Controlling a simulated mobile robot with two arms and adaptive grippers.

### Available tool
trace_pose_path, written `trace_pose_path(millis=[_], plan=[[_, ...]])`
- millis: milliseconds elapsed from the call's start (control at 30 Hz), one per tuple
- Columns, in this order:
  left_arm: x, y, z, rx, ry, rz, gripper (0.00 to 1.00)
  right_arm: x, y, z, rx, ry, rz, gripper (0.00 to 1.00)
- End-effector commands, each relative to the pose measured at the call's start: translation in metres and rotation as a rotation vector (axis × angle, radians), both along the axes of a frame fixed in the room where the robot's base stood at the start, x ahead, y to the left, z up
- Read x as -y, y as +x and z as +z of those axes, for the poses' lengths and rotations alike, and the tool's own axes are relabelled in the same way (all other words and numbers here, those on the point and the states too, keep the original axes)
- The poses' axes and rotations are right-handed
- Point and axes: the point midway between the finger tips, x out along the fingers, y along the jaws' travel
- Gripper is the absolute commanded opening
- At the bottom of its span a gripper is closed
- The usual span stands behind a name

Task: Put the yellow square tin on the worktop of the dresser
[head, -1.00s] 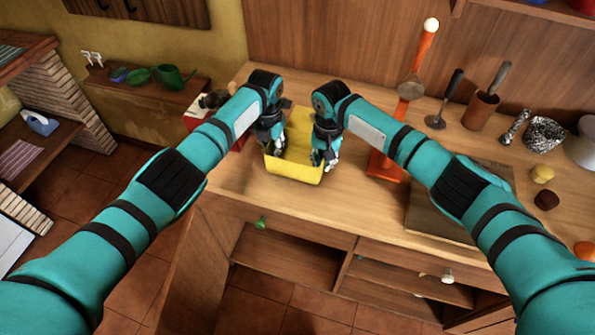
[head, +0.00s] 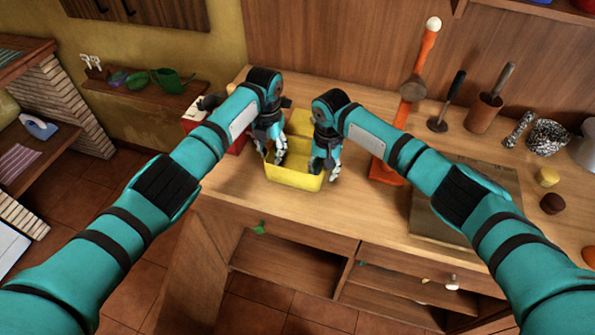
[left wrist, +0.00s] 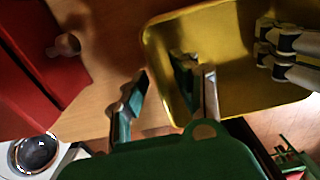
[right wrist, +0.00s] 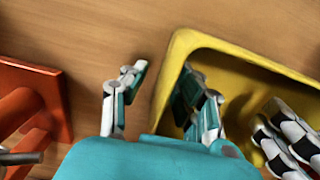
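The yellow square tin (head: 296,178) is open-topped and sits upright on the wooden worktop (head: 235,185) of the dresser, near its left end. My left gripper (head: 271,156) straddles the tin's left wall, with one finger inside and one outside. In the left wrist view its fingers are spread, with a gap to the tin wall (left wrist: 158,62). My right gripper (head: 324,170) straddles the right wall the same way. In the right wrist view its fingers stand apart on both sides of the tin wall (right wrist: 170,72). The arms hide part of the tin.
A red box (head: 193,117) stands close to the tin's left. An orange stand (head: 385,172) is to its right, then a dark board (head: 430,222), a pestle (head: 445,110) and a wooden cup (head: 483,114). Worktop in front of the tin is clear.

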Motion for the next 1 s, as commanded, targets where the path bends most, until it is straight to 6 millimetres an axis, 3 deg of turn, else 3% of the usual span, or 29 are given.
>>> trace_pose_path(millis=[200, 400, 667, 1000], plan=[[-0.001, 0.001, 0.049, 0.004, 0.001, 0.001, 0.29, 0.0, 0.0, 0.0, 0.0, 0.001, 0.0, 0.29], [-0.001, 0.001, 0.081, 0.003, 0.001, 0.001, 0.29, 0.0, 0.0, 0.0, 0.0, 0.001, 0.0, 0.29], [-0.001, 0.0, 0.092, 0.0, 0.001, 0.002, 0.29, -0.001, 0.001, 0.012, 0.003, 0.003, 0.0, 0.29], [-0.001, 0.0, 0.092, 0.001, 0.002, 0.002, 0.29, -0.001, 0.001, 0.082, 0.003, 0.002, 0.001, 0.29]])
